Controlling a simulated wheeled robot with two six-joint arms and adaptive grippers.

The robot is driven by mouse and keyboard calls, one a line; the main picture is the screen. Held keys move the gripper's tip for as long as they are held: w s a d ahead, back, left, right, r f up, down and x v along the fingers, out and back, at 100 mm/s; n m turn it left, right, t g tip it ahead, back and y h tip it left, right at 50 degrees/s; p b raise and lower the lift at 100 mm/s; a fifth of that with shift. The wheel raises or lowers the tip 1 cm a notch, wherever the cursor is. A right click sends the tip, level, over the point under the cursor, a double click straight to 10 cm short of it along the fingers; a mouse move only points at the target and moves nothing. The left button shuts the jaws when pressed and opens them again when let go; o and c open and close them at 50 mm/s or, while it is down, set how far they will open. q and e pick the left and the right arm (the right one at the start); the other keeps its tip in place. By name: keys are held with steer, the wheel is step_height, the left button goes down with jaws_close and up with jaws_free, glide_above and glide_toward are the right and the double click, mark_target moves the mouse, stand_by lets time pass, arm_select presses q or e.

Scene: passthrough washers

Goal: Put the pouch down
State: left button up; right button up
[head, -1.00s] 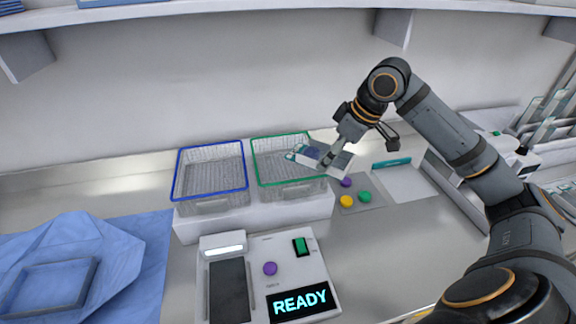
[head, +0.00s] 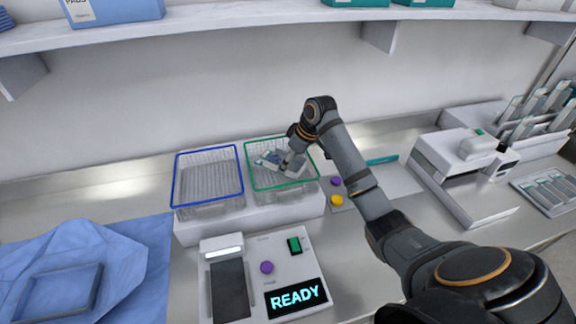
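The pouch (head: 268,158) is a small pale packet with a bluish patch, in the head view. It is at the green-rimmed basket (head: 283,187), within its rim outline; I cannot tell whether it touches the bottom. My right gripper (head: 287,164) reaches over this basket from the right, with its fingers at the pouch's right side. The fingers are small and partly hidden by the wrist, so their opening is unclear. My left gripper is out of view.
A blue-rimmed basket (head: 208,204) stands empty left of the green one. In front is a machine whose display (head: 296,298) reads READY. Blue cloth (head: 85,260) lies at left. Purple and yellow discs (head: 337,200) lie right of the baskets. A shelf (head: 240,37) overhangs the back.

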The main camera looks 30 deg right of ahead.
steer(key=shift+w+a+f, duration=0.1)
steer(key=shift+w+f, duration=0.3)
step_height(320, 180, down, 3)
steer(key=shift+f+p, duration=0.1)
steer(key=shift+p, duration=0.85)
steer(key=shift+f, duration=0.1)
steer(key=shift+f, duration=0.15)
steer(key=o, duration=1.2)
steer(key=b+v, duration=0.2)
steer(key=v, duration=1)
